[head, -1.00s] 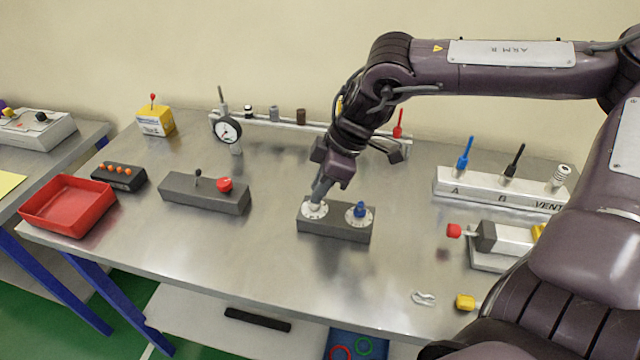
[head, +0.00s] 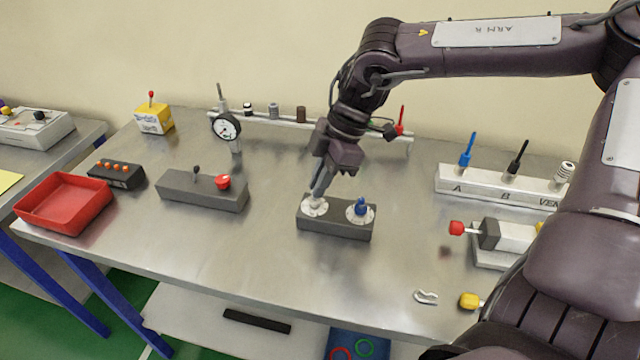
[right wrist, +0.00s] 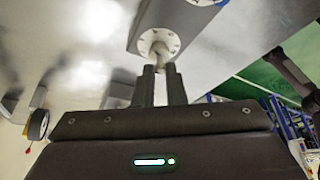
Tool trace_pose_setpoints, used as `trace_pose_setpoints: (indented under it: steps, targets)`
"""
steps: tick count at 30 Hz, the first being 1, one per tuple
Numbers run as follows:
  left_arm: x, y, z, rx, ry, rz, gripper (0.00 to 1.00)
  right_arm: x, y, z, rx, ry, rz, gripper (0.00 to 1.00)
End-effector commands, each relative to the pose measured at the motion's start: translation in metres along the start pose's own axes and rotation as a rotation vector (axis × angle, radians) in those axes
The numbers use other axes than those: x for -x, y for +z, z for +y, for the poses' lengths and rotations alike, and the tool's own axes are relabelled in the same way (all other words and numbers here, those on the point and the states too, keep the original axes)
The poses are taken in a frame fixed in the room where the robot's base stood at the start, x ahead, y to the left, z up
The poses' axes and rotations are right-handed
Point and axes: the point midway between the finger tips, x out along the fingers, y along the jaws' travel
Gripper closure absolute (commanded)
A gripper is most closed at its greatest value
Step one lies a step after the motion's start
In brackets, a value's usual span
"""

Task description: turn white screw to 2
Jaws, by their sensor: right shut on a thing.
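The white screw (head: 316,201) stands on a round white dial at the left end of a dark grey block (head: 337,226). The blue screw (head: 361,207) stands on a similar dial at the block's right end. My right gripper (head: 317,195) comes down from above, its fingers shut on the white screw. In the right wrist view the two fingers (right wrist: 160,72) close on the screw's stem, with the white dial (right wrist: 159,43) behind. The dial's numbers are too small to read. My left gripper does not show.
A grey box with a red button (head: 223,181) stands to the left, with a red tray (head: 62,205) beyond it. A dial gauge (head: 227,127) and a rail stand behind. A white valve bar (head: 500,187) is at the right. The table in front of the block is clear.

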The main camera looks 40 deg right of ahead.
Motion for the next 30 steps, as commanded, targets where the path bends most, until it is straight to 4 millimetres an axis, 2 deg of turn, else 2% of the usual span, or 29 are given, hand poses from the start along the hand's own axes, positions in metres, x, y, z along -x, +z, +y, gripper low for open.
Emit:
trace_pose_setpoints:
  steps: [15, 30]
  targets:
    - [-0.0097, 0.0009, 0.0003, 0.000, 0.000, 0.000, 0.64, 0.0001, -0.0010, 0.0055, 0.365, -0.148, -0.002, 1.00]
    - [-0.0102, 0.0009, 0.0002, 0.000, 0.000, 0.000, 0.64, 0.0005, -0.0021, 0.0064, 0.470, -0.190, 0.000, 1.00]
